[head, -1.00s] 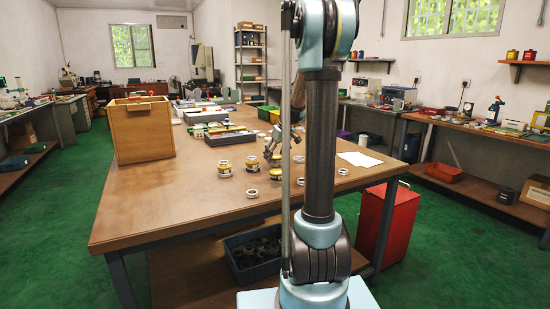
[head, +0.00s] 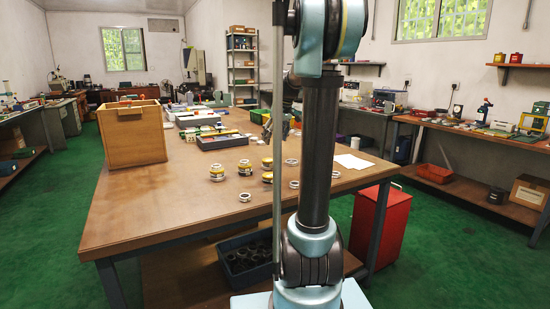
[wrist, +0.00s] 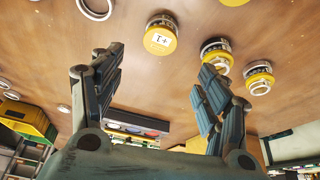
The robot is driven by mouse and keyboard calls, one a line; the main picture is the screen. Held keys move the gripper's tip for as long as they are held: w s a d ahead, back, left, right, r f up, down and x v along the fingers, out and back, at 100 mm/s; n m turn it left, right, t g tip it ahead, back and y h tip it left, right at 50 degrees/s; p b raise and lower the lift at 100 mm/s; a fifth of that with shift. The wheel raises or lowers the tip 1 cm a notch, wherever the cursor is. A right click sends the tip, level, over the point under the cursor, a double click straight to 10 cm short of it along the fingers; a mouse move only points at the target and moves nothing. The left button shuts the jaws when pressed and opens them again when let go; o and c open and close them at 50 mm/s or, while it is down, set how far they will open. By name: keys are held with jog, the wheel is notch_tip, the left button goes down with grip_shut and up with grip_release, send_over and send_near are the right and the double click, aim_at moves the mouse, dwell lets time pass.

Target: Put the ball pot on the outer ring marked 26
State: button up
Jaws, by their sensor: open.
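Several round pots with yellow bands stand on the brown table; in the head view, one (head: 216,172) is at the left and another (head: 245,167) right of it. In the wrist view, a yellow-topped pot with a white label (wrist: 160,38) lies beyond the gap between my fingers; a second pot (wrist: 216,55) is by the right fingertip and a third (wrist: 259,77) farther right. I cannot tell which is the ball pot. A pale ring (head: 245,197) lies near the front of the table; no 26 is legible. My gripper (wrist: 162,62) is open and empty, above the table.
A wooden box (head: 133,133) stands on the table's left side. Trays (head: 222,140) lie farther back. More rings (head: 293,184) lie to the right, near white paper (head: 353,161). My arm hides part of the tabletop. The front left of the table is clear.

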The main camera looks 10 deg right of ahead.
jog(key=s+a+f+m, duration=0.1)
jog(key=s+f, duration=0.2)
jog(key=s, duration=0.7)
jog(key=s+a+f+m, duration=0.1)
jog(key=s+a+f, duration=0.15)
jog(key=s, duration=0.75)
jog(key=s+f+m+h, duration=0.1)
jog(key=s+f, duration=0.6)
jog(key=s, duration=0.3)
jog(key=s+f+m+g+h, duration=0.1)
jog(key=s+f+m, duration=0.1)
jog(key=s+f, duration=0.5)
jog(key=s, duration=0.3)
jog(key=shift+d+f+g, duration=0.3)
jog(key=shift+d+f, duration=0.1)
jog(key=shift+w, duration=0.1)
